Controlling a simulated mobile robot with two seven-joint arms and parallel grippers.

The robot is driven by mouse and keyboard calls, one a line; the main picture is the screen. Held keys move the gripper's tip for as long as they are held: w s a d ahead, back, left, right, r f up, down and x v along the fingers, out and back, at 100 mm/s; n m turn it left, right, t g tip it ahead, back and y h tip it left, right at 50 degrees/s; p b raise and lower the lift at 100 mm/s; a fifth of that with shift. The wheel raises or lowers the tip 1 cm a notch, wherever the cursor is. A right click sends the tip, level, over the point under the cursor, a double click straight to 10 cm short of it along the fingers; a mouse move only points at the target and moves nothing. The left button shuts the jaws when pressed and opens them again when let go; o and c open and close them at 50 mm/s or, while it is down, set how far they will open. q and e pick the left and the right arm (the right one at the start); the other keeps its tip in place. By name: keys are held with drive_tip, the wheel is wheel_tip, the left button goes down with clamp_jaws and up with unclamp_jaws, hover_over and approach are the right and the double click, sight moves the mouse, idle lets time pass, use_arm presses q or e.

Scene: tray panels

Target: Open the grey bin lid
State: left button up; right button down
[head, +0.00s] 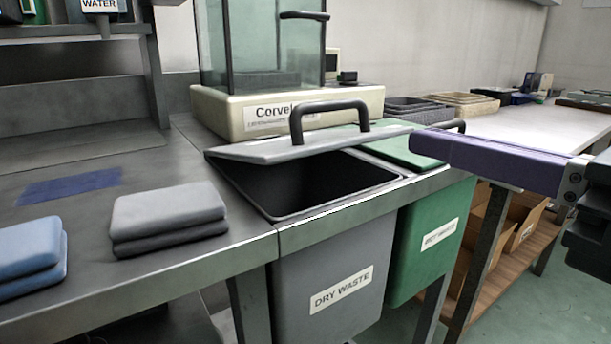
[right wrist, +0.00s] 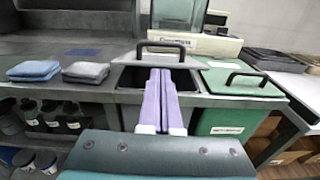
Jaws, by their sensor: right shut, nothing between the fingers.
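The grey bin lid (head: 285,148) is partly open. It is tilted up over the back of the grey bin, and the dark opening shows in front of it. Its black handle (head: 330,110) stands on top. The grey bin (head: 315,290), labelled DRY WASTE, is set into the counter. My right gripper (head: 414,143) has long purple fingers, shut and empty, and shows at the right of the lid. In the right wrist view, the fingers (right wrist: 160,72) point toward the lid (right wrist: 131,57) over the bin opening. Whether they touch the lid cannot be told. My left gripper is not in view.
A green bin (head: 430,240) with its closed green lid (head: 405,150) is to the right. A beige balance (head: 230,115) with a glass case stands behind. Folded grey cloths (head: 168,215) and blue cloths (head: 28,252) lie on the counter at left.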

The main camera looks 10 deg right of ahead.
sight(295, 125)
drive_tip(key=x, duration=0.9)
drive_tip(key=shift+w+a, duration=0.2)
drive_tip(key=shift+w+a+b, duration=0.1)
drive_tip(key=shift+w+b, duration=0.15)
drive_tip(key=shift+b, duration=0.05)
